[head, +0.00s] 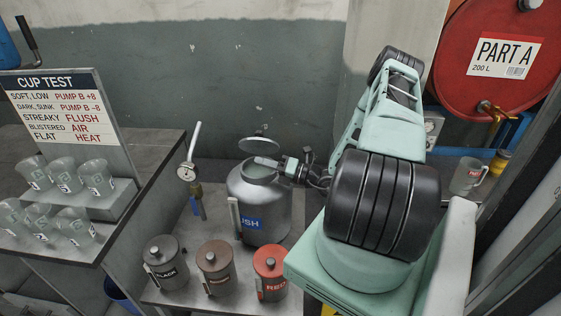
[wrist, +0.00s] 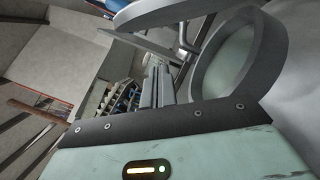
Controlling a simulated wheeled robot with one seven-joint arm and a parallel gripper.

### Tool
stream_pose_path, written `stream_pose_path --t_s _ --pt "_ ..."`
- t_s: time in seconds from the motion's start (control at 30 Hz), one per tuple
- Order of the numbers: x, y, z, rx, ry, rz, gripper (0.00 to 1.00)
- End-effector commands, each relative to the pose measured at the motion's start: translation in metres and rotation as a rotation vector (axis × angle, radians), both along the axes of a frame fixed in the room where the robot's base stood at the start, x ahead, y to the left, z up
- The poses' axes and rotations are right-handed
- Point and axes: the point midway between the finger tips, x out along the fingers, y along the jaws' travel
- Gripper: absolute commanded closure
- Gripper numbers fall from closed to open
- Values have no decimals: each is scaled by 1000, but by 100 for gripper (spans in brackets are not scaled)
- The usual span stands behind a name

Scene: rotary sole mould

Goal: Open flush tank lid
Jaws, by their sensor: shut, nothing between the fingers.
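The flush tank (head: 262,205) is a grey metal vessel with a blue label partly reading "USH". Its round lid (head: 260,146) is raised and tilted above the tank's mouth, with a small knob on top. The mouth shows as an open ring in the wrist view (wrist: 274,70). My gripper (head: 262,162) reaches in from the right, between the raised lid and the rim. Its fingers (wrist: 158,80) are shut with nothing between them. I cannot tell whether they touch the lid or the rim.
Black (head: 165,262), brown (head: 216,268) and red (head: 270,275) lidded pots stand in front. A cup test rack (head: 75,205) is at left, a red drum (head: 490,55) at right.

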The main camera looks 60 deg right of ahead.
Motion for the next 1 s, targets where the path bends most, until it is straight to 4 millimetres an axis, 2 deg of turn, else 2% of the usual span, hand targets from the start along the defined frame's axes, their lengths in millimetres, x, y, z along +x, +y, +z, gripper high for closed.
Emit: stream_pose_path --t_s 0.03,0.1,0.3,1.0 --pt "4 -7 10 -4 -1 -2 100" --pt "8 -15 16 -4 -1 -2 100" --pt "15 -27 22 -3 -1 -1 100" --pt "18 -32 27 40 24 0 100"
